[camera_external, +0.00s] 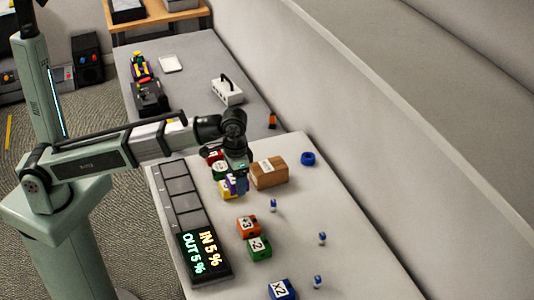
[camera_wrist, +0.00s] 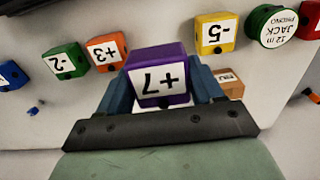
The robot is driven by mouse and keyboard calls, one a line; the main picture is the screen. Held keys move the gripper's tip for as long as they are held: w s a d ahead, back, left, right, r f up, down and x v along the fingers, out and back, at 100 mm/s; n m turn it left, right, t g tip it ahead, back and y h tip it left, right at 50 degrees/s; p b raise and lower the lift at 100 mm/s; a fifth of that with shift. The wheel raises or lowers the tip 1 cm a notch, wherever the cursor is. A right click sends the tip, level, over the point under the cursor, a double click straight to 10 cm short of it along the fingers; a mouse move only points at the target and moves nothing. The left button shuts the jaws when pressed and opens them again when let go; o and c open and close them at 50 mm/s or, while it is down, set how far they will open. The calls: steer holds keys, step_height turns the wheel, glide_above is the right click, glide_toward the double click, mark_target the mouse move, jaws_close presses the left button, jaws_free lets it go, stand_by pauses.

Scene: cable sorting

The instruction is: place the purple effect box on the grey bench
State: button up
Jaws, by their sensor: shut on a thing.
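The purple effect box (camera_wrist: 157,60), labelled +7, sits between the two fingers of my gripper (camera_wrist: 161,92) in the wrist view. My gripper is shut on it. In the external view my gripper (camera_external: 237,172) points down over the light table, and the purple box (camera_external: 241,185) shows just below it, beside the yellow box (camera_external: 226,190). I cannot tell whether the purple box touches the table. The grey bench (camera_external: 200,105) is the separate surface behind the light table, and my gripper is not over it.
The light table (camera_external: 330,200) holds a cardboard box (camera_external: 269,173), an orange box (camera_external: 248,226), a green box (camera_external: 260,247), a blue box (camera_external: 282,290) and a display panel (camera_external: 205,256). On the bench are a white power strip (camera_external: 227,92) and dark pedals (camera_external: 150,98). A wall runs along the right.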

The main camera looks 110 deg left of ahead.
steer(key=r, duration=0.5)
steer(key=shift+a+r, duration=0.15)
steer(key=shift+a, duration=0.05)
steer(key=s+a+n, duration=0.2)
steer(key=s+a, duration=0.2)
steer(key=a, duration=0.6)
steer(key=s+a+n, duration=0.2)
steer(key=s+a, duration=0.2)
steer(key=a, duration=0.5)
steer(key=s+a+n, duration=0.5)
steer(key=s+a, duration=1.5)
step_height(320, 180, down, 16)
steer(key=shift+s+a, duration=0.25)
steer(key=shift+s, duration=0.05)
steer(key=shift+f, duration=0.2)
steer(key=shift+f, duration=4.85)
steer(key=shift+f, duration=0.15)
